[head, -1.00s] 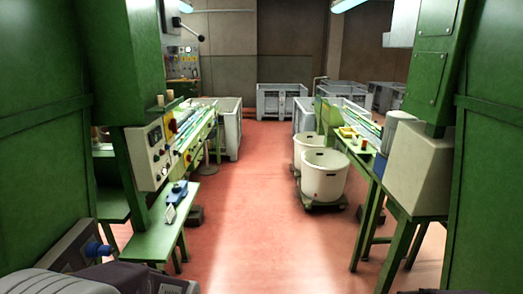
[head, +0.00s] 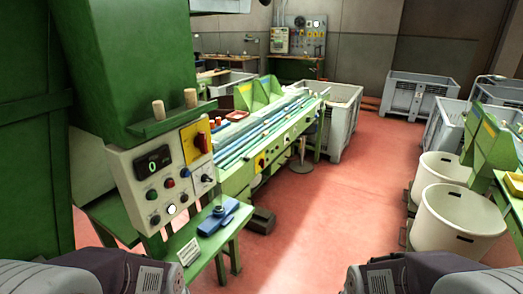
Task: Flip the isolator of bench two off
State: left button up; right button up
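A red rotary isolator handle on a yellow plate (head: 196,141) sits at the upper right of the beige control panel (head: 157,185) on the near left green machine. Its handle looks roughly upright, but I cannot read its markings. A second, smaller yellow plate with a dark knob (head: 261,162) is on the front of the long green bench (head: 240,182) behind it. I cannot tell from any label which bench is number two. Neither of my grippers is in view; only grey parts of my arms show at the bottom left and bottom right.
A low green stand (head: 222,243) below the panel holds a blue tool (head: 218,216) and a small white card (head: 188,252). White tubs (head: 457,220) stand at right. The red floor between (head: 330,200) is clear.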

aim_at(262, 162)
jog(key=i+l, duration=0.3)
jog(key=i, duration=0.4)
jog(key=i+l+u, duration=0.15)
jog(key=i+l, duration=0.15)
jog(key=i, duration=0.35)
jog(key=i+l, duration=0.4)
jog(key=i, duration=0.25)
jog(key=i+l+u, duration=0.15)
jog(key=i+l, duration=0.2)
jog(key=i, duration=0.35)
jog(key=i+l, duration=0.5)
jog(key=i+j+u, duration=0.05)
jog(key=i, duration=0.1)
